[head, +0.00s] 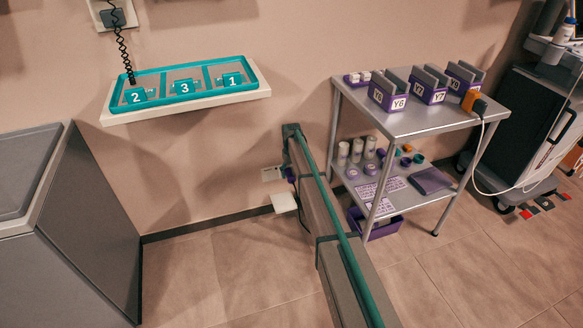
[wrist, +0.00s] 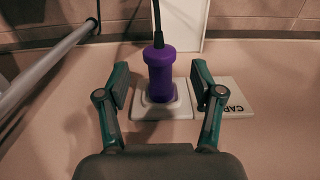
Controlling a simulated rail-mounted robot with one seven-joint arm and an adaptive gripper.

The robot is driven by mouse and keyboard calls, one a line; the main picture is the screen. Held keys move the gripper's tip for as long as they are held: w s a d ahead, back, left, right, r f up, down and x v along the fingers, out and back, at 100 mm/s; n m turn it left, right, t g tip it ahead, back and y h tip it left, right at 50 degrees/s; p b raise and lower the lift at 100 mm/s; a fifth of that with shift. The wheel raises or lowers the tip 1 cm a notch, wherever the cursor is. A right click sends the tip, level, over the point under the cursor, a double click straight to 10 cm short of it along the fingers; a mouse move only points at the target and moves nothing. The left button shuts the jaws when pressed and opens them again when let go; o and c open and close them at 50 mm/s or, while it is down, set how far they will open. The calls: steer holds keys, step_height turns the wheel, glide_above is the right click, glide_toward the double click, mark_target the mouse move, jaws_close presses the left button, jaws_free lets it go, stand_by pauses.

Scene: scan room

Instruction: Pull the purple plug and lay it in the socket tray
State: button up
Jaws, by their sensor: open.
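The purple plug (wrist: 160,72) stands in a pale wall socket (wrist: 174,108) in the wrist view, with a black cord (wrist: 157,25) leaving its far end. My gripper (wrist: 160,88) is open, one finger on each side of the plug, with gaps between the fingers and it. A small white tray (wrist: 178,20) lies beyond the plug, probably the socket tray. In the head view, a white tray (head: 284,202) juts from the wall low down. A small purple spot just above it is probably the plug, mostly hidden. My gripper cannot be made out there.
A white plate lettered "CAP" (wrist: 236,97) is beside the socket. A grey metal pole (wrist: 45,68) runs at the left of the wrist view. In the head view, a metal cart (head: 430,120) stands right, a grey cabinet (head: 75,220) left, and a teal numbered tray (head: 153,78) on a shelf.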

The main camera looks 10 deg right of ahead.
mark_target(292, 177)
steer(key=shift+f+b, duration=0.3)
steer(key=shift+f, duration=1.45)
steer(key=c, duration=1.2)
steer(key=shift+c, duration=0.2)
steer(key=shift+s+d+p, duration=0.2)
steer(key=shift+s+p, duration=0.15)
steer(key=shift+s, duration=0.9)
steer(key=shift+s+d+p, duration=0.2)
steer(key=shift+s+p, duration=0.1)
steer(key=shift+s, duration=0.9)
steer(key=s+a+f+b, duration=0.2)
steer(key=a+f+b, duration=0.1)
steer(key=f+b, duration=0.6)
steer(key=shift+s+a, duration=0.3)
